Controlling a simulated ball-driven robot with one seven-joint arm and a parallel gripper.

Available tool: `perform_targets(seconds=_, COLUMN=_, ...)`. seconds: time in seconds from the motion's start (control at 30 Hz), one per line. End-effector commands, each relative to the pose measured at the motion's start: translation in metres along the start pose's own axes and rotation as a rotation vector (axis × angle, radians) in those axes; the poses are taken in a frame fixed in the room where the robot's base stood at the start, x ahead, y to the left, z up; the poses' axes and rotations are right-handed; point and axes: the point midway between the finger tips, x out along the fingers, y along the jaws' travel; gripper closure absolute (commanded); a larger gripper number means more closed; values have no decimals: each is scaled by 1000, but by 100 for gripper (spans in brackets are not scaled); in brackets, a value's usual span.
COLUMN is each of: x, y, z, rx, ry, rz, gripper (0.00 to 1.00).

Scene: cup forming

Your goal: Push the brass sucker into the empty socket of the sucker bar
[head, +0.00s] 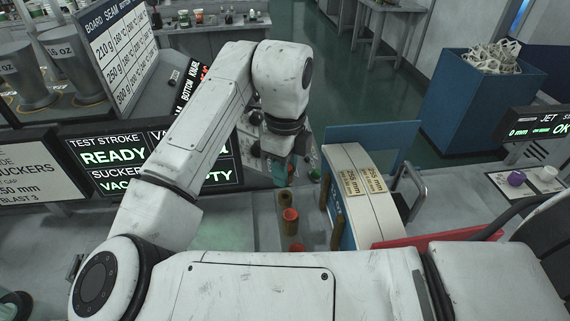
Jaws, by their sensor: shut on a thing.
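My gripper (281,173), with teal fingers, hangs at the end of my arm near the middle of the head view, pointing down. It is shut on a small piece, which I take to be the brass sucker; the fingers and wrist mostly hide it. Below it stand several short brown cylinders in a row. One (286,198) is just below the fingers, and one with an orange-red top (290,215) is nearer to me. The sucker bar and its empty socket cannot be made out clearly.
A cream curved block with yellow labels (361,198) stands close right of the gripper, with a blue panel (372,148) behind. A dark display reading READY (113,156) is on the left. A red bar (440,238) lies at right. A blue bin (484,100) stands beyond.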

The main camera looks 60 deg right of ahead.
Motion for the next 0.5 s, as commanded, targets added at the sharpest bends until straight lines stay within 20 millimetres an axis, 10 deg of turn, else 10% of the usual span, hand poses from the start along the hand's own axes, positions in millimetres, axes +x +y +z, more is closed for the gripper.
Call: perform_targets(seconds=0.5, x=18, y=0, z=0, rx=0, ry=0, rz=0, gripper=98)
